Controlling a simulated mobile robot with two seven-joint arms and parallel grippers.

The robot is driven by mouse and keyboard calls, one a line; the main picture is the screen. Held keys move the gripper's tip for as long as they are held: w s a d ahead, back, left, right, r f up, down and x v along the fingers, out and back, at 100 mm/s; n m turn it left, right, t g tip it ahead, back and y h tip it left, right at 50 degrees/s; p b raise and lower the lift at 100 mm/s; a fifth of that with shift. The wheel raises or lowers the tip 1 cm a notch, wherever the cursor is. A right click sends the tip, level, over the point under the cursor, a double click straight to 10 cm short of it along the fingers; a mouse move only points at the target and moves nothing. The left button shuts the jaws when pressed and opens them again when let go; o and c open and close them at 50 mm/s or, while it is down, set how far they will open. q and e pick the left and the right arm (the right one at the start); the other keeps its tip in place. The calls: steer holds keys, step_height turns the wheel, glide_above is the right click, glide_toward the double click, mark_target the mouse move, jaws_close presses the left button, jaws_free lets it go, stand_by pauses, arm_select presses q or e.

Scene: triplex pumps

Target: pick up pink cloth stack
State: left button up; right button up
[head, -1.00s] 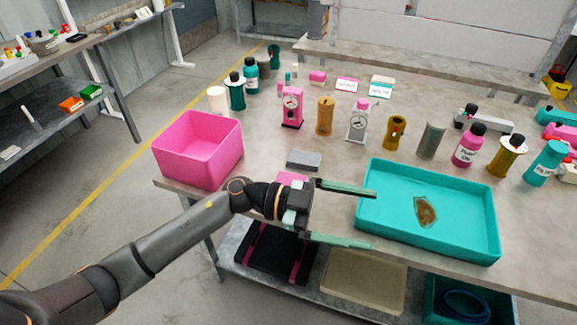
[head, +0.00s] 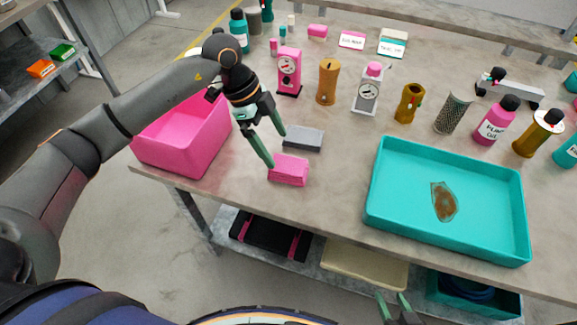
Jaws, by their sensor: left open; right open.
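The pink cloth stack (head: 289,172) is a small pink block lying on the table near its front edge, in the head view. My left gripper (head: 277,150) is open and empty. It points down toward the table from the upper left, with one fingertip at the stack's upper left corner and the other behind the stack. I cannot tell whether the near finger touches it. My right gripper (head: 391,296) is open and empty at the bottom of the view, below the table's front edge.
A grey stack (head: 303,139) lies just behind the pink one. A pink bin (head: 185,150) stands to the left, partly behind my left arm. A teal tray (head: 450,240) with a brown-stained piece (head: 443,201) stands to the right. Bottles and gauges stand behind.

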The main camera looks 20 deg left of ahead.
mark_target(287, 165)
arm_select(q)
steer(key=x, duration=0.7)
steer(key=shift+s+d+f, duration=0.1)
steer(key=shift+d, duration=0.05)
steer(key=shift+c, duration=0.4)
steer(key=c, duration=1.2)
